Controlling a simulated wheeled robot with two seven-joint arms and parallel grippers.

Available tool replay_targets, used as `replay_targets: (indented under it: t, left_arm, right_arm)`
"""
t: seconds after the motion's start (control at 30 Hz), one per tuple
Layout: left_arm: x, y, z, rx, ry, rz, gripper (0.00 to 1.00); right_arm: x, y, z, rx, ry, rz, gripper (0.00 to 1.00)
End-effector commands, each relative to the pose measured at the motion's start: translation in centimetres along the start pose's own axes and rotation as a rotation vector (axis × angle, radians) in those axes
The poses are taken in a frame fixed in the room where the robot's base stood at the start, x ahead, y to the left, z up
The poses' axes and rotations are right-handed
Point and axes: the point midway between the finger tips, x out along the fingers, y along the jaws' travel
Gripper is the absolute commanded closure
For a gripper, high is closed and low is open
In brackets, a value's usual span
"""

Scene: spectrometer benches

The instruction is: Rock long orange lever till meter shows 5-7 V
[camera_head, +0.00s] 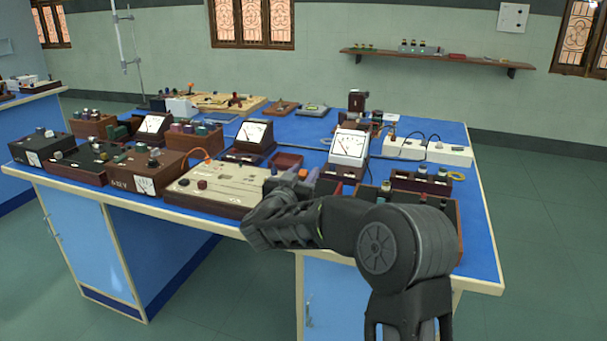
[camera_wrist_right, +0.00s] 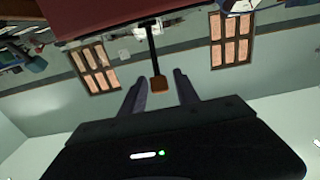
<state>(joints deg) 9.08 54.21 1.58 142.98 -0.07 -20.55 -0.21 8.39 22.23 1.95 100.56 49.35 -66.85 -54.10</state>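My right gripper (camera_wrist_right: 160,85) is open in the right wrist view, with one finger on each side of an orange-tipped lever (camera_wrist_right: 159,83). The lever is a thin black rod with a small orange end. Gaps show between the tip and both fingers. In the head view my right gripper (camera_head: 298,178) is at the front edge of the bench, right of a cream panel box (camera_head: 228,184), and hides much of what it faces. A white analog meter (camera_head: 349,144) stands behind it. Its reading is too small to tell. My left gripper is not in view.
More dial meters stand on the blue bench (camera_head: 318,130), one at the middle (camera_head: 253,133) and one further left (camera_head: 153,125). A brown box marked 6-12V (camera_head: 146,170) and a dark knobbed box (camera_head: 75,160) line the front left. The bench is crowded.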

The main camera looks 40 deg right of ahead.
Motion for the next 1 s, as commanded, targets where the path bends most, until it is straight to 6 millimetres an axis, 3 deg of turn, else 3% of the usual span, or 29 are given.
replay_targets:
  t: [0.43, 1.0]
  left_arm:
    - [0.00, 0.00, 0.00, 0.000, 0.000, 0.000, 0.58]
    - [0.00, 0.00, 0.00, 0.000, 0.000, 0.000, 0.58]
  right_arm:
    - [-0.02, 0.00, -0.01, 0.000, 0.000, 0.000, 1.00]
    - [-0.03, -0.01, 0.01, 0.000, 0.000, 0.000, 1.00]
